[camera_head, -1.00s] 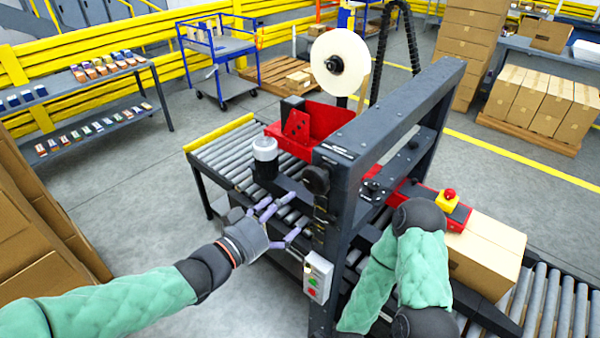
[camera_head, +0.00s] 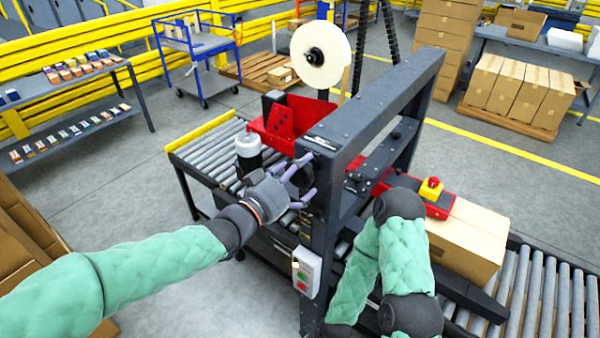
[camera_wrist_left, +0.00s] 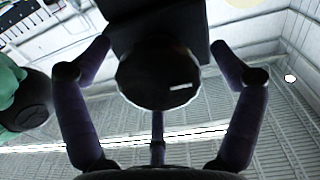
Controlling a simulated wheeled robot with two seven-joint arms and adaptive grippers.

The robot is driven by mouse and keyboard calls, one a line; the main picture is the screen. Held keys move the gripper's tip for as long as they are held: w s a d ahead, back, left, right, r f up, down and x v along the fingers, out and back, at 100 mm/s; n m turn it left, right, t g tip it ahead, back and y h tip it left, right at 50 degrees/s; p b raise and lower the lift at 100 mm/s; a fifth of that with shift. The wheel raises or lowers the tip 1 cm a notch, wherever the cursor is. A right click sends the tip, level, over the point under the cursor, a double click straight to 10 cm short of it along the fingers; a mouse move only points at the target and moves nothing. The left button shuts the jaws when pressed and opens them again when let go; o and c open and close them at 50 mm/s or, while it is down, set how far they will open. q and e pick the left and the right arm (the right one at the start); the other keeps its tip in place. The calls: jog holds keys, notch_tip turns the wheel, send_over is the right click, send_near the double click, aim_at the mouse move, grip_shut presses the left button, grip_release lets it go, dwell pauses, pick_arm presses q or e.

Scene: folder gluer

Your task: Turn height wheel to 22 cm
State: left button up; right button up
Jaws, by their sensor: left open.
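The height wheel is a round black knob with a short white mark on its face. In the left wrist view the wheel (camera_wrist_left: 155,72) sits between the spread fingers, with the dark machine frame behind it. In the head view my left gripper (camera_head: 306,180) is at the near side of the machine's upright and largely hides the wheel. The gripper is open, its purple fingers on either side of the wheel; I see no clear contact. My right arm (camera_head: 385,265) shows in front of the machine, but its gripper is out of sight.
A black-and-white cylinder (camera_head: 248,152) stands left of the upright. A carton (camera_head: 465,240) lies on the right rollers beside a red-and-yellow emergency stop (camera_head: 431,187).

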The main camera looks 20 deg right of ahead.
pick_arm(q)
jog(key=shift+w+d, duration=0.15)
jog(key=shift+d, duration=0.05)
jog(key=shift+r, duration=0.1)
jog(key=c, duration=1.2)
jog(key=shift+o, duration=0.2)
jog(key=m+b, duration=0.3)
jog(key=shift+b, duration=0.3)
jog(key=m+b, duration=0.4)
jog(key=m, duration=0.1)
jog(key=shift+r+m, duration=0.1)
jog(key=shift+m, duration=0.3)
jog(key=m+b, duration=0.3)
jog(key=m, duration=0.1)
jog(key=shift+b, duration=0.35)
jog(key=shift+m+y+b, duration=0.3)
jog(key=shift+m+b, duration=0.95)
jog(key=shift+m, duration=1.05)
